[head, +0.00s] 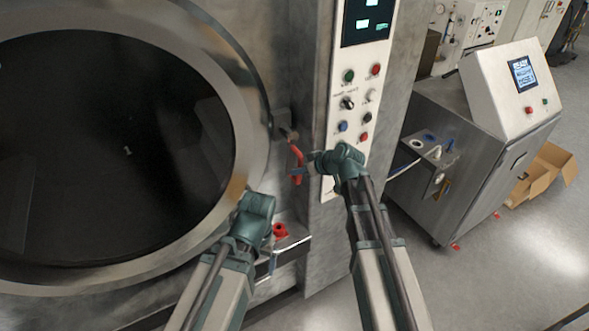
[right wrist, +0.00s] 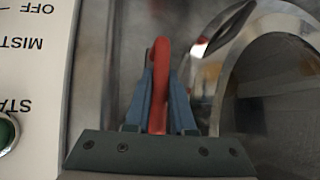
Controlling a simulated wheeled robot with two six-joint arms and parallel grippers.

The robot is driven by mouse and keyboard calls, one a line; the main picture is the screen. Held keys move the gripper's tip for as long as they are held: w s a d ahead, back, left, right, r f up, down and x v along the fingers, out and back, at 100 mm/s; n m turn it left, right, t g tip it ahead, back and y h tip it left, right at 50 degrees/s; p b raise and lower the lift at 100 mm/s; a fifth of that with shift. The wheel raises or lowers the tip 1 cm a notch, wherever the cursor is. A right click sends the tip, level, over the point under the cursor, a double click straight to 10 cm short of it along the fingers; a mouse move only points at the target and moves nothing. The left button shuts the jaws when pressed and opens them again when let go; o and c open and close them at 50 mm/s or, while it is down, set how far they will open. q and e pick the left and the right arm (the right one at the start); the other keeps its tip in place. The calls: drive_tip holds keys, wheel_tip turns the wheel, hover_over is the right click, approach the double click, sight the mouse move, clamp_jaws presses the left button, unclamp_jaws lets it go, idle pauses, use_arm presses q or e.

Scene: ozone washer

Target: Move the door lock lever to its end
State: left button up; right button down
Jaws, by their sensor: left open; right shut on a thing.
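The red door lock lever (head: 297,158) is on the washer front, just right of the round door (head: 215,45). It hangs down from a metal bracket (head: 281,118). My right gripper (head: 302,170) is shut on the lower part of the lever. In the right wrist view the red lever (right wrist: 160,75) stands between the two blue fingers (right wrist: 160,100). My left gripper (head: 268,232) is open in front of the door's lower right rim, apart from the lever. Its fingertips are hard to make out.
A control panel (head: 360,105) with several buttons is right of the lever. A red knob (head: 280,231) sits on a small ledge below, close to my left gripper.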

drive_tip(key=shift+w+d+h, duration=0.1)
drive_tip(key=shift+d+h, duration=0.2)
drive_tip(key=shift+d, duration=0.05)
idle(0.4)
drive_tip(key=c, duration=0.8)
unclamp_jaws()
drive_tip(key=shift+w+d, duration=0.1)
drive_tip(key=shift+o, duration=0.2)
drive_tip(key=p+v, duration=0.8)
drive_tip(key=v, duration=0.4)
drive_tip(key=shift+f, duration=0.2)
